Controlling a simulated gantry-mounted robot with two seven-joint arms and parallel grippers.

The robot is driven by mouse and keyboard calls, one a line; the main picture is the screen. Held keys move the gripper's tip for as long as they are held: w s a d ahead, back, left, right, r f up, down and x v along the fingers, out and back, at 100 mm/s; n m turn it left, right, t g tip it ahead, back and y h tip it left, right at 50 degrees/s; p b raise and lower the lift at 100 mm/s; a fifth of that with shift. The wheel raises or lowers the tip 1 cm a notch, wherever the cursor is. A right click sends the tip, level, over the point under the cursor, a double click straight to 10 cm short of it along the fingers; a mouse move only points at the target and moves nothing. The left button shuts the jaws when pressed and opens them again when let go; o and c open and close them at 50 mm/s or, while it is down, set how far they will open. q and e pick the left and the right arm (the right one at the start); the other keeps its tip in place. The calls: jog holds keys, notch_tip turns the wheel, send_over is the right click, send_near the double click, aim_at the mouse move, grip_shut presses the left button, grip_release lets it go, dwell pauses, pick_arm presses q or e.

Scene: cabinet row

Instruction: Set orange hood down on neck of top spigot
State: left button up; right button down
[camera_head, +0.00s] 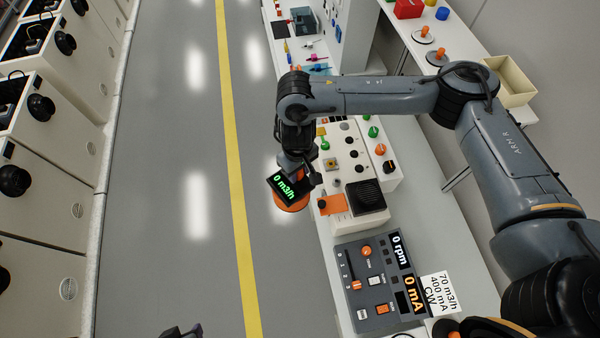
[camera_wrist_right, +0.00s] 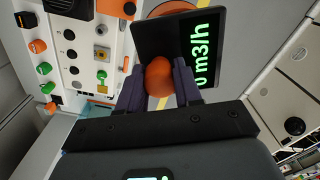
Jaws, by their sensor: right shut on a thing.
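My right gripper (camera_head: 297,174) hangs over the aisle side of the bench, at the end of the arm from the right. In the right wrist view its two dark fingers are shut on a rounded orange knob (camera_wrist_right: 159,77). A wider orange part, seemingly the orange hood (camera_head: 290,204), shows below a black display reading 0 m3/h (camera_head: 284,187). The display covers much of it and also shows in the wrist view (camera_wrist_right: 190,45). I cannot make out the top spigot or its neck. A small dark piece at the bottom edge may be my left gripper (camera_head: 184,331).
A white control panel (camera_head: 345,150) with coloured knobs stands beside the right gripper. A grey panel (camera_head: 378,283) reading 0 rpm and 0 mA lies nearer. White cabinets (camera_head: 50,165) line the left. A cream bin (camera_head: 510,82) stands far right. The aisle floor (camera_head: 170,180) is clear.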

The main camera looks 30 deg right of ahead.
jog(key=w+d+r, duration=0.3)
jog(key=s+d+f+m+p, duration=0.2)
jog(key=s+d, duration=0.1)
jog(key=d, duration=0.5)
jog(key=s+d+f+m+p, duration=0.1)
jog(key=s+d+f+m, duration=0.15)
jog(key=d, duration=0.55)
pick_arm(q)
notch_tip(320, 180, up, 4)
jog(key=d+p, duration=0.1)
pick_arm(e)
jog(key=s+d+f, duration=0.4)
jog(key=s+d, duration=0.3)
jog(key=s, duration=0.2)
pick_arm(q)
notch_tip(320, 180, down, 7)
jog(key=b, duration=0.7)
jog(key=shift+s, duration=0.35)
pick_arm(e)
notch_tip(320, 180, down, 9)
jog(key=shift+a+f+m, duration=0.15)
jog(key=shift+a+m, duration=0.1)
jog(key=shift+m, duration=0.1)
pick_arm(q)
jog(key=shift+f, duration=0.1)
jog(key=shift+a, duration=0.15)
